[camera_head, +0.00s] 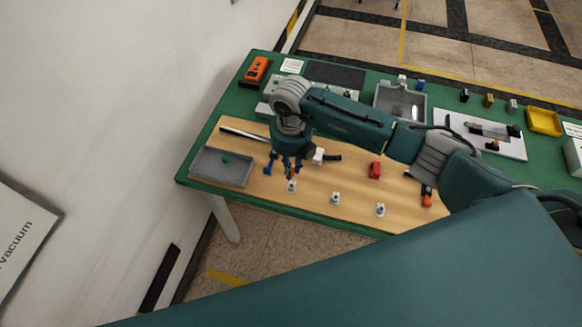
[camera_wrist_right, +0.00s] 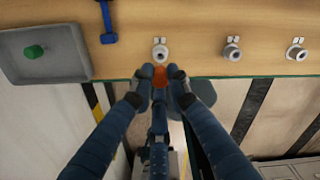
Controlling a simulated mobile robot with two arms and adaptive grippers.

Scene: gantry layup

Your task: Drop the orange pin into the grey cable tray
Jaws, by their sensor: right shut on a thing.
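My right gripper (camera_head: 290,168) hangs over the front left part of the wooden board. In the right wrist view it (camera_wrist_right: 162,82) is shut on the orange pin (camera_wrist_right: 160,74), which shows between the fingertips. In the head view I cannot make out the pin. A shallow grey tray (camera_head: 205,174) lies at the board's left end, left of and apart from the gripper. It also shows in the right wrist view (camera_wrist_right: 50,77), with a green piece (camera_wrist_right: 33,51) inside. My left gripper is not in view.
Several grey-white fittings (camera_head: 335,198) stand along the board's front edge. A blue tool (camera_wrist_right: 107,22) lies between tray and gripper. Another grey tray (camera_head: 380,101) stands at the back. The table (camera_head: 190,170) ends just beyond the left tray.

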